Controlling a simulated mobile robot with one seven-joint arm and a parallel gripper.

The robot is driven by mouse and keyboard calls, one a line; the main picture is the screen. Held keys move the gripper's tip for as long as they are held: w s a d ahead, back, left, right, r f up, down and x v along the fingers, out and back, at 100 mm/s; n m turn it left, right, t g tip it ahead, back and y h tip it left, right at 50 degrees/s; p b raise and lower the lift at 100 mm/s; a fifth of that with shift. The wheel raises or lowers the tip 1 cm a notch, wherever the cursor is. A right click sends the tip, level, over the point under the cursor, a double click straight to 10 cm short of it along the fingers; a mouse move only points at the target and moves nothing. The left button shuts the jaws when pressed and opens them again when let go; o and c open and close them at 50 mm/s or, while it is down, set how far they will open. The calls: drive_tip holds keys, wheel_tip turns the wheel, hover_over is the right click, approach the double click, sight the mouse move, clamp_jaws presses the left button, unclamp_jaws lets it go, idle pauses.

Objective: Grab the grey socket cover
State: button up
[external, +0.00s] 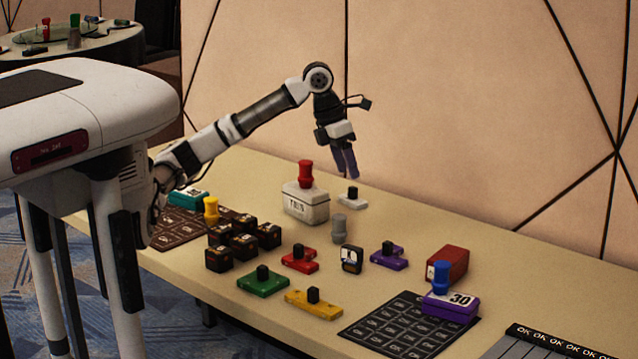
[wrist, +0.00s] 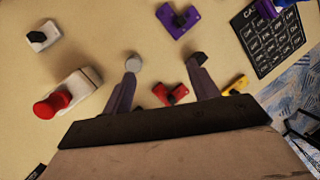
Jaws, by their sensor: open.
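A grey waisted peg (external: 339,228) stands upright on the table, right of the white box; its round top shows in the wrist view (wrist: 133,63), at the tip of the left finger. A pale whitish-grey block with a black knob (external: 352,197) lies farther back, and at upper left in the wrist view (wrist: 42,36). I cannot tell for sure which of these is the grey socket cover. My gripper (external: 346,166) is open and empty, pointing down above the table's back part.
A white box (external: 305,205) with a red peg stands left of the grey peg. Red (external: 300,261), purple (external: 389,257), green (external: 263,282) and yellow (external: 313,303) knobbed pieces and a dark cube (external: 352,260) lie nearby. The wall (external: 450,110) rises behind the table.

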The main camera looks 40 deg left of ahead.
sight(339, 216)
drive_tip(key=a+f+y, duration=0.1)
drive_tip(key=f, duration=0.2)
drive_tip(key=w+a+f, duration=0.1)
drive_tip(key=f, duration=0.2)
drive_tip(key=a+f+n+y+p, duration=0.1)
drive_tip(key=a+f, duration=0.1)
drive_tip(key=f, duration=0.2)
drive_tip(key=shift+w+f+g+y, duration=0.1)
drive_tip(key=shift+w+g+y, duration=0.2)
drive_tip(key=shift+w+d+f+p, duration=0.15)
drive_tip(key=shift+f+p, duration=0.15)
drive_tip(key=shift+f, duration=0.65)
drive_tip(key=shift+w+a+f+p, duration=0.15)
drive_tip(key=shift+f+p, duration=0.1)
drive_tip(key=shift+f, duration=0.7)
drive_tip(key=shift+w+d+f+p, duration=0.15)
drive_tip(key=shift+f+p, duration=0.15)
drive_tip(key=shift+f, duration=0.65)
drive_tip(key=c, duration=1.1)
